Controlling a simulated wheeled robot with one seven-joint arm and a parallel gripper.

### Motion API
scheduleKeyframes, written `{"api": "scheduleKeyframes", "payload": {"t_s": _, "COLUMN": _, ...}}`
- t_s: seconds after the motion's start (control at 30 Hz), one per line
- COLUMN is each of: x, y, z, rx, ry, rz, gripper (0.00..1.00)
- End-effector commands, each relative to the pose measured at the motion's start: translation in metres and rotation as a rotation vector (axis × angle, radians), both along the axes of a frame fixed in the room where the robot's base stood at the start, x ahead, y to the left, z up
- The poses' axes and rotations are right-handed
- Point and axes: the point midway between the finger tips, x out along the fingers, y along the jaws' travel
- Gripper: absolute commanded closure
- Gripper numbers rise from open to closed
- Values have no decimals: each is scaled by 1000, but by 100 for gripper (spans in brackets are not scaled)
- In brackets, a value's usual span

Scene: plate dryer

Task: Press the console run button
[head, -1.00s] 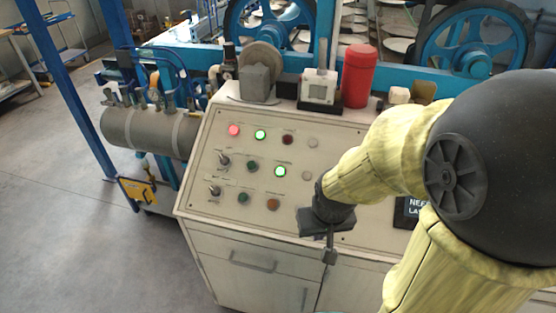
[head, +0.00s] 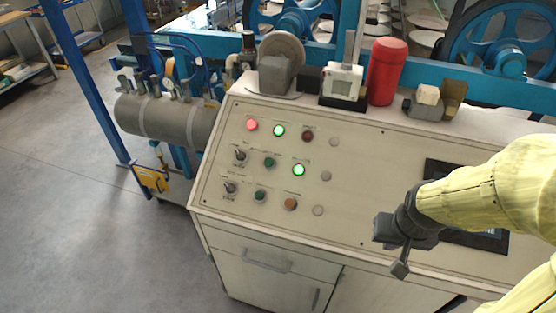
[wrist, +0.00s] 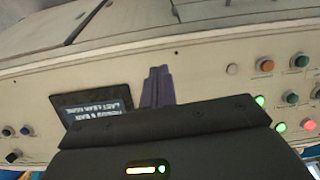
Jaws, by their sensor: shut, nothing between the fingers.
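The beige console (head: 350,205) has a sloped panel with several round buttons on its left part. A lit green button (head: 279,131) sits in the top row beside a lit red one (head: 252,125). Another lit green button (head: 299,170) is in the middle row. Dark green buttons (head: 269,162) and an orange button (head: 290,203) are unlit. The labels are too small to read, so I cannot tell which is the run button. My gripper (head: 400,269) is shut and empty, over the panel's lower front, right of the buttons. In the wrist view its fingers (wrist: 158,88) are together beside the screen.
A dark display screen (wrist: 92,105) is set in the panel, partly behind my arm in the head view. A red cylinder (head: 387,72) and small devices stand along the console's back. Two toggle switches (head: 240,155) are left of the buttons.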

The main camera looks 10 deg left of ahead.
Motion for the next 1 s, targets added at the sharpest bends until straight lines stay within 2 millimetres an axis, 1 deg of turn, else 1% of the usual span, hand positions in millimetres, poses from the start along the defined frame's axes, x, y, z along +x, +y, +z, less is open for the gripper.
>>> {"api": "scheduleKeyframes", "payload": {"t_s": 0.27, "x": 1, "y": 0, "z": 0, "rx": 0, "ry": -1, "rz": -1, "gripper": 100}}
{"api": "scheduleKeyframes", "payload": {"t_s": 0.37, "x": 7, "y": 3, "z": 3, "rx": 5, "ry": -15, "rz": -16, "gripper": 100}}
{"api": "scheduleKeyframes", "payload": {"t_s": 0.47, "x": 23, "y": 11, "z": 7, "rx": 20, "ry": -52, "rz": -61, "gripper": 100}}
{"api": "scheduleKeyframes", "payload": {"t_s": 0.57, "x": 50, "y": 25, "z": 14, "rx": 57, "ry": -114, "rz": -134, "gripper": 100}}
{"api": "scheduleKeyframes", "payload": {"t_s": 0.67, "x": 82, "y": 47, "z": 20, "rx": 123, "ry": -191, "rz": -223, "gripper": 100}}
{"api": "scheduleKeyframes", "payload": {"t_s": 0.7, "x": 94, "y": 58, "z": 23, "rx": 158, "ry": -220, "rz": -259, "gripper": 100}}
{"api": "scheduleKeyframes", "payload": {"t_s": 0.77, "x": 112, "y": 76, "z": 26, "rx": 218, "ry": -260, "rz": -310, "gripper": 100}}
{"api": "scheduleKeyframes", "payload": {"t_s": 0.8, "x": 122, "y": 88, "z": 29, "rx": 262, "ry": -284, "rz": -344, "gripper": 100}}
{"api": "scheduleKeyframes", "payload": {"t_s": 0.87, "x": 137, "y": 108, "z": 31, "rx": 333, "ry": -311, "rz": -392, "gripper": 100}}
{"api": "scheduleKeyframes", "payload": {"t_s": 0.9, "x": 146, "y": 123, "z": 33, "rx": 385, "ry": -327, "rz": -422, "gripper": 100}}
{"api": "scheduleKeyframes", "payload": {"t_s": 0.97, "x": 156, "y": 145, "z": 36, "rx": 466, "ry": -341, "rz": -465, "gripper": 100}}
{"api": "scheduleKeyframes", "payload": {"t_s": 1.0, "x": 163, "y": 161, "z": 38, "rx": 525, "ry": -345, "rz": -494, "gripper": 100}}
